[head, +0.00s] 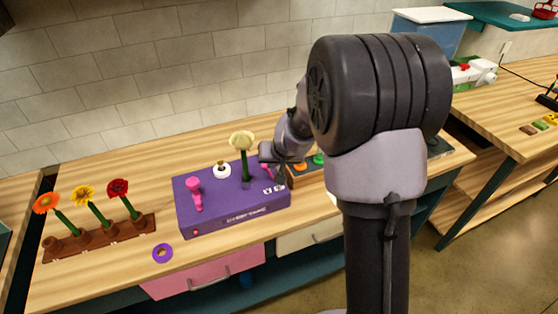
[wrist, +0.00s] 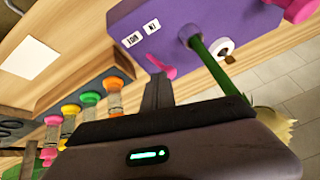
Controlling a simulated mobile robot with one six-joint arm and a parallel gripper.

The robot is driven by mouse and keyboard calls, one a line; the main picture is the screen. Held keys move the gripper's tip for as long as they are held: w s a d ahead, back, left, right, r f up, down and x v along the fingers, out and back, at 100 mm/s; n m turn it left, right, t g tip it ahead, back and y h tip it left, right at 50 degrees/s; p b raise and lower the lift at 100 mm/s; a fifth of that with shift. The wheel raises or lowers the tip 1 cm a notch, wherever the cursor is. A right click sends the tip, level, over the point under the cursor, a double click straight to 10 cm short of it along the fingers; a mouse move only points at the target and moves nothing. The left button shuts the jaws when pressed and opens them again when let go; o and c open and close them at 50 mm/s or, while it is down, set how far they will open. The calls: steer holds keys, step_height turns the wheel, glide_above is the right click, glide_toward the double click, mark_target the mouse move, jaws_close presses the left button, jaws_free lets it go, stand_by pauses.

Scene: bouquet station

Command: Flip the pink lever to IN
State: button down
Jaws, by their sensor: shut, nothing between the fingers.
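The purple box (head: 232,212) stands on the wooden counter and also shows at the top of the wrist view (wrist: 215,25). The pink lever (wrist: 161,68) lies low on the box face beside two white labels (wrist: 141,34); the shorter label appears to read IN. I cannot tell which label the lever points to.
A green-stemmed pale flower (head: 243,145) stands upright in the box, near my gripper. A larger pink handle (head: 195,195) is on its left. A brown rack with flowers (head: 105,234) and a purple ring (head: 162,253) are to the left. Colored knobs (wrist: 70,109) sit beside the box.

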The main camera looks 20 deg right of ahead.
steer(key=shift+a+f, duration=0.1)
steer(key=shift+a, duration=0.35)
steer(key=shift+d, duration=0.1)
steer(key=shift+d+f+b, duration=0.3)
steer(key=shift+d+b, duration=0.4)
steer(key=shift+b, duration=0.1)
steer(key=shift+r, duration=0.1)
